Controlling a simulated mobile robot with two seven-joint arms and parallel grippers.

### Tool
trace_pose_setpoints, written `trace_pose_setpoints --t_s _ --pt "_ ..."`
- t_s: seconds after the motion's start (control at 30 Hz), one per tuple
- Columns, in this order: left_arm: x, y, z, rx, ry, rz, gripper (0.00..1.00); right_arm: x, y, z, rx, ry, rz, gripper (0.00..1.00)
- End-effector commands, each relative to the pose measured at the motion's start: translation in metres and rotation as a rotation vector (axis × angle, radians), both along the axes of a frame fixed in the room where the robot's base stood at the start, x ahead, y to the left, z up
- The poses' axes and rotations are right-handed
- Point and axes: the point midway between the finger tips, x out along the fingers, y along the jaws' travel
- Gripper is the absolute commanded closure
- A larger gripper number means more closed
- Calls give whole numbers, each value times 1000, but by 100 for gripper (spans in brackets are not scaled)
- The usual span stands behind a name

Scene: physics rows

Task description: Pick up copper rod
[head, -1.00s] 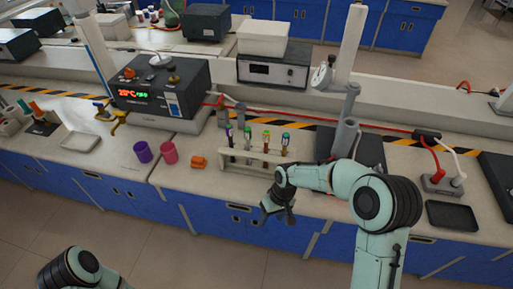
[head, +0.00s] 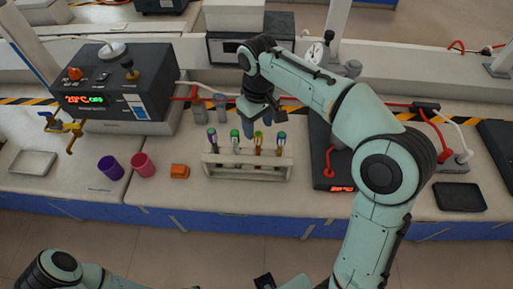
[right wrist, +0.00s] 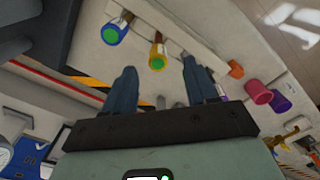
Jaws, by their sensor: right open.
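A white rack (head: 247,170) on the bench holds several upright rods with coloured caps. The rod third from the left (head: 258,145) has an orange-copper body and a green top, and looks like the copper rod. My right gripper (head: 259,120) is above and just behind the rack, pointing down, with its jaws apart and empty. In the right wrist view, a yellow-sided, green-topped rod (right wrist: 157,57) appears between the open fingertips (right wrist: 160,68); I cannot tell whether it touches them. My left arm shows at the lower left, but its gripper is out of view.
Left of the rack are an orange block (head: 180,171), a pink cup (head: 143,165) and a purple cup (head: 110,168). A dark heater box (head: 113,90) stands behind them. A hot plate (head: 333,165) is right of the rack. The bench's front strip is free.

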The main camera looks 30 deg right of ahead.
Motion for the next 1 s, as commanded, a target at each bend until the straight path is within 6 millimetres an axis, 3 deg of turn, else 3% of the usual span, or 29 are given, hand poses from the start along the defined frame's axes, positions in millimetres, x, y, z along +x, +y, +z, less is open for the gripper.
trace_pose_setpoints --t_s 0.1,0.37,0.63,0.97,1.0 --pt "-3 0 -7 0 3 0 57 0 0 -24 -1 4 0 43" --pt "-4 0 -10 0 4 0 57 0 -1 -43 0 1 -1 43" --pt "-7 0 -16 0 7 0 57 0 -3 -82 0 2 0 43" --pt "-7 0 -16 0 8 0 57 0 -3 -90 0 -1 0 43" --pt "-7 0 -16 0 8 0 57 0 -3 -90 0 -1 0 53"
